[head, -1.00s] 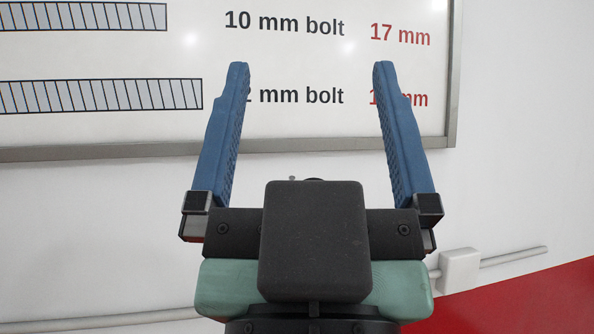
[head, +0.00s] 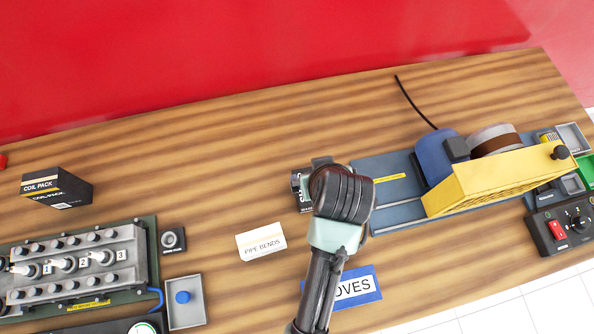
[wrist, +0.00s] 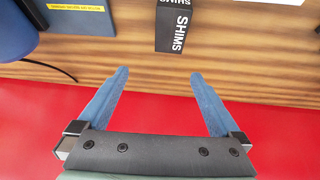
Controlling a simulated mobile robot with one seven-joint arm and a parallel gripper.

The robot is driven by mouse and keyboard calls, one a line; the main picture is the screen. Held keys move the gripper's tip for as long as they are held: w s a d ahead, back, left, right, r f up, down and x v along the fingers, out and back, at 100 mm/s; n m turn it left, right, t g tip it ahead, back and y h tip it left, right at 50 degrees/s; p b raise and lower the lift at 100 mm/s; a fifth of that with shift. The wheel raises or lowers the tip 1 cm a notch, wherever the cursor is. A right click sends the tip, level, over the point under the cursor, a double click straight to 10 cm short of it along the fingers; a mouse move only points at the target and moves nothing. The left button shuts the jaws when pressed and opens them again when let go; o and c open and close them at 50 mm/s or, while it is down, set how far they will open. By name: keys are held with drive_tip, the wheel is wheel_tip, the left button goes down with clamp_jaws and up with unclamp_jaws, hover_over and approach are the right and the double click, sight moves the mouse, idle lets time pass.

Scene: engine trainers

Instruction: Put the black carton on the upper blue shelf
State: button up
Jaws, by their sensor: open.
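A black carton lettered SHIMS (wrist: 174,32) is on the wooden table in the wrist view, beyond my gripper's fingertips. A black box lettered COIL PACK (head: 56,188) stands at the left of the table in the head view. My gripper (wrist: 159,73) shows in the wrist view with its two blue fingers apart and nothing between them. In the head view my arm hides most of the gripper and part of a dark box (head: 299,186) beside it, which may be the SHIMS carton. No upper blue shelf is in view.
A blue board (head: 380,215) with a yellow-sided machine (head: 497,178) is right of my arm. A PIPE BENDS card (head: 261,242), a blue-edged sign (head: 357,288) and an engine trainer (head: 75,262) are nearby. A red wall (head: 200,60) rises behind the table, whose back strip is largely clear.

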drive_tip(key=shift+g, duration=0.5)
drive_tip(key=f, duration=0.3)
drive_tip(key=a+f, duration=0.1)
drive_tip(key=f, duration=0.4)
drive_tip(key=shift+s+a+f, duration=0.15)
drive_tip(key=shift+f, duration=0.15)
drive_tip(key=shift+p+x, duration=0.6)
drive_tip(key=shift+x, duration=2.55)
clamp_jaws()
